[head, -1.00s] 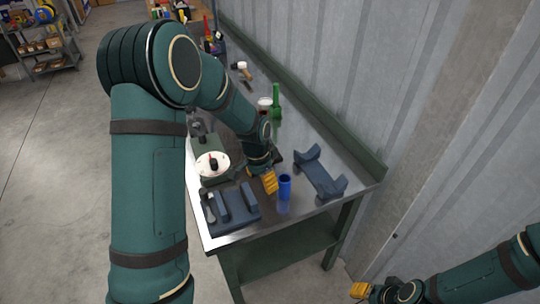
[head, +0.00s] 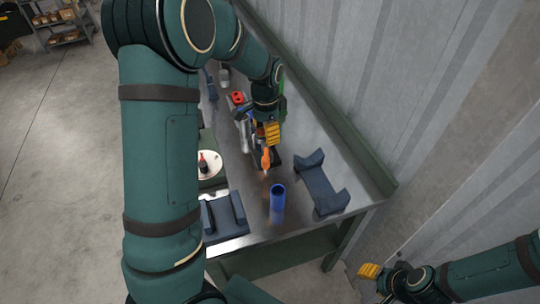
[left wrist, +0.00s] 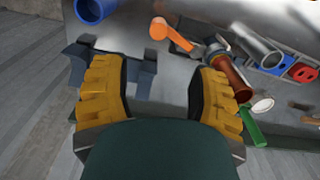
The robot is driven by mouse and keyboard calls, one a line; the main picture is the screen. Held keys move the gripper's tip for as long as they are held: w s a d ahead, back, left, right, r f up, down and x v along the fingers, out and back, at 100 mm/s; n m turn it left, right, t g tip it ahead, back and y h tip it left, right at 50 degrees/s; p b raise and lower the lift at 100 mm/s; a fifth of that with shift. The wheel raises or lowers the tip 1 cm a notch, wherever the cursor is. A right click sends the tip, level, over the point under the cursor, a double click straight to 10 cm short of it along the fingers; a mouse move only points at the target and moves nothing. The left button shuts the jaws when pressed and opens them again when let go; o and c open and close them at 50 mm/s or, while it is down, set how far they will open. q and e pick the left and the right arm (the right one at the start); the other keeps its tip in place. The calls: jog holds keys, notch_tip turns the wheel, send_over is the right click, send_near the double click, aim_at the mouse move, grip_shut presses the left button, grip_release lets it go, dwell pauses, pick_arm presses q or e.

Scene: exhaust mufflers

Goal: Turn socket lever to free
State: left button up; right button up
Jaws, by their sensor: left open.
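An orange lever-like part (head: 266,158) with a rounded end stands out on the metal bench, just below my left gripper (head: 271,133). It also shows in the left wrist view (left wrist: 173,36), beyond the fingertips and apart from them. I take it to be the socket lever; its setting cannot be read. My left gripper is open and empty, with its yellow fingers wide apart in the left wrist view (left wrist: 157,92). My right gripper (head: 371,271) hangs off the bench at the lower right; its finger gap is not clear.
A blue cylinder (head: 277,202) stands nearer the bench's front edge, beside a dark blue cradle (head: 322,187). A dark slotted block (head: 224,216) and a white disc (head: 208,165) are at the left. A silver tube (left wrist: 257,45) and a reddish tube (left wrist: 228,74) lie near the left gripper.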

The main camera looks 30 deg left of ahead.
aim_at(265, 159)
pick_arm(q)
jog(key=f, duration=1.2)
jog(key=shift+s+f, duration=0.25)
jog(key=shift+f, duration=0.15)
grip_shut()
